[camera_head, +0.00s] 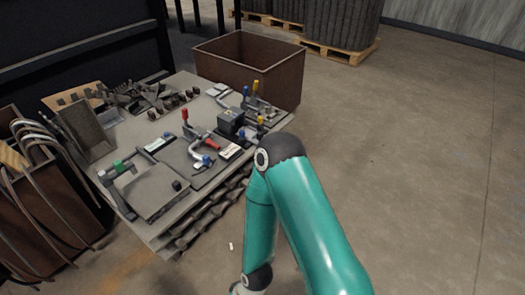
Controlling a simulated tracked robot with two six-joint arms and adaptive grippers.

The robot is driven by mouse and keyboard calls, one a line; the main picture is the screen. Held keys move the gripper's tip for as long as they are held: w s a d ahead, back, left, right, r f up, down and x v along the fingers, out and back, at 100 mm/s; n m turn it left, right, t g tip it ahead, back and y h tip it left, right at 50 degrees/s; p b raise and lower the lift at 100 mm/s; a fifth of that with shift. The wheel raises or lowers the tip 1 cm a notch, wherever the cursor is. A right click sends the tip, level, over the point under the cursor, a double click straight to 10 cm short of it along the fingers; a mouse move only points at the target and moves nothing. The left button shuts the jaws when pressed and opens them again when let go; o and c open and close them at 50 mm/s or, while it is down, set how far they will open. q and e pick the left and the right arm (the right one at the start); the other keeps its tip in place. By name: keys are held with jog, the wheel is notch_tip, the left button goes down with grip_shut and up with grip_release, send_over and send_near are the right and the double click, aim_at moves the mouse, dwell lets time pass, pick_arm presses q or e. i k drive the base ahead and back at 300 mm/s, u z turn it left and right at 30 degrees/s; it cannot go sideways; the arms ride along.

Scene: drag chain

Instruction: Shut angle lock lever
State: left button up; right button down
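The worktable (157,231) carries several clamps and fixtures with coloured handles. A red-handled upright lever (185,115) stands near the middle, beside a red clamp with a blue tip (206,160). Blue (245,91) and yellow (256,86) upright handles stand at the far right side, with another yellow handle (260,119) nearer. A flat plate fixture at the near left has a green part (118,166) and a blue part (166,137). I cannot tell which of these is the angle lock lever. Neither gripper shows; my teal right arm hides the space right of the table.
A brown open bin (285,75) stands behind the table. A brown rack with curved hoses (50,205) stands at the left. Pallets (345,58) with dark ribbed loads are at the back. The floor (430,170) at the right is clear.

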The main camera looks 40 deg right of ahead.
aim_at(209, 143)
jog(key=u, duration=1.45)
jog(key=i, duration=0.1)
jog(key=z, duration=2.35)
jog(key=k, duration=0.9)
jog(key=z, duration=0.2)
jog(key=i, duration=0.9)
jog(key=u, duration=0.05)
